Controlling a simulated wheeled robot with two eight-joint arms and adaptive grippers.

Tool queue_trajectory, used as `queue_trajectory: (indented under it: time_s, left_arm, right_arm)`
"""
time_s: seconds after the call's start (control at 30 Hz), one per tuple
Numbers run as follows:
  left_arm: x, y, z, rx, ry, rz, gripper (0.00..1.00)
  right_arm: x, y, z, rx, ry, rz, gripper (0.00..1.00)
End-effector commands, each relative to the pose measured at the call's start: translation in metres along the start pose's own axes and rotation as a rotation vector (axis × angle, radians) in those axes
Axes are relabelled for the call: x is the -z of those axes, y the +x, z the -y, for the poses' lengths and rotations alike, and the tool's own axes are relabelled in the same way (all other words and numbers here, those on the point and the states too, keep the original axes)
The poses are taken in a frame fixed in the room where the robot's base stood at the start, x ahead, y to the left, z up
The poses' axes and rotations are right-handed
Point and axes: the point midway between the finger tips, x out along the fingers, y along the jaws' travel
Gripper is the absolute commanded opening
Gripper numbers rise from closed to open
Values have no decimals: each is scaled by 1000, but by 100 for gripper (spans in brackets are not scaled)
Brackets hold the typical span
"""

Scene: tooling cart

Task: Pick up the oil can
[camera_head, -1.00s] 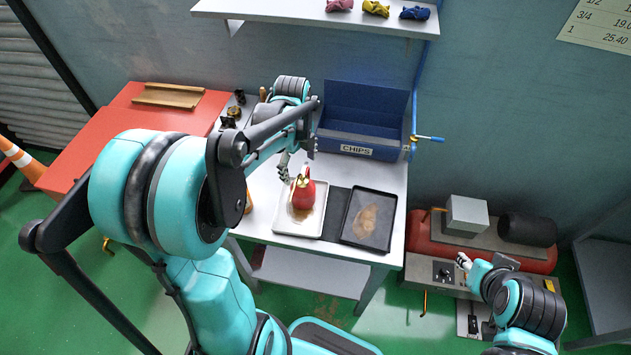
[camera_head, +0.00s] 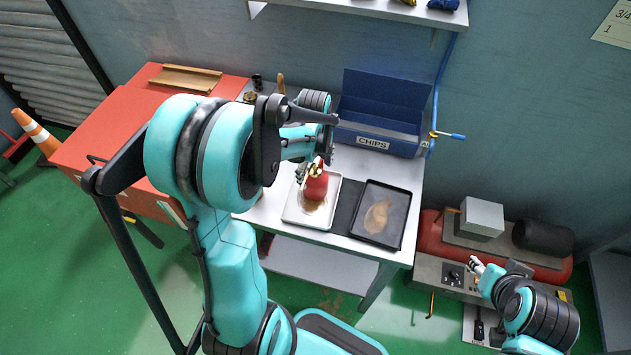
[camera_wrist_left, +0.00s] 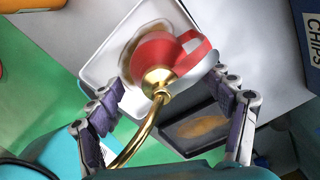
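The red oil can (camera_head: 316,187) stands on a light tray (camera_head: 296,212) on the cart top. In the left wrist view the oil can (camera_wrist_left: 162,58) shows its brass collar, a curved brass spout pointing toward the camera, and a red handle at its right. My left gripper (camera_head: 312,167) is at the top of the can. In the wrist view its two fingers (camera_wrist_left: 172,112) are spread wide, one on each side of the spout and apart from it. My right gripper (camera_head: 474,264) is far to the right, away from the cart; its finger opening is too small to judge.
A dark tray (camera_head: 402,240) with a brown stain lies right of the light tray. A blue CHIPS bin (camera_head: 378,145) stands behind. A red cabinet (camera_head: 110,145) is at the left. A red tank machine (camera_head: 432,232) sits on the floor at the right.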

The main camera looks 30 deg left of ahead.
Motion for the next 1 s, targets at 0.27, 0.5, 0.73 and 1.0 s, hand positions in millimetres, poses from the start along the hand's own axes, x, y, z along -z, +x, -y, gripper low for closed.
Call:
queue_trajectory:
  time_s: [0.27,0.5,0.73,1.0]
  left_arm:
    - [0,0,0,0,0,0,2]
    - [0,0,0,-1,0,0,0]
    - [0,-3,0,-1,0,0,0]
    - [0,-40,0,0,0,0,0]
  right_arm:
    - [0,0,0,0,0,0,40]
    - [0,0,0,0,0,0,40]
    - [1,-1,0,0,0,0,40]
    - [9,-12,0,0,0,0,40]
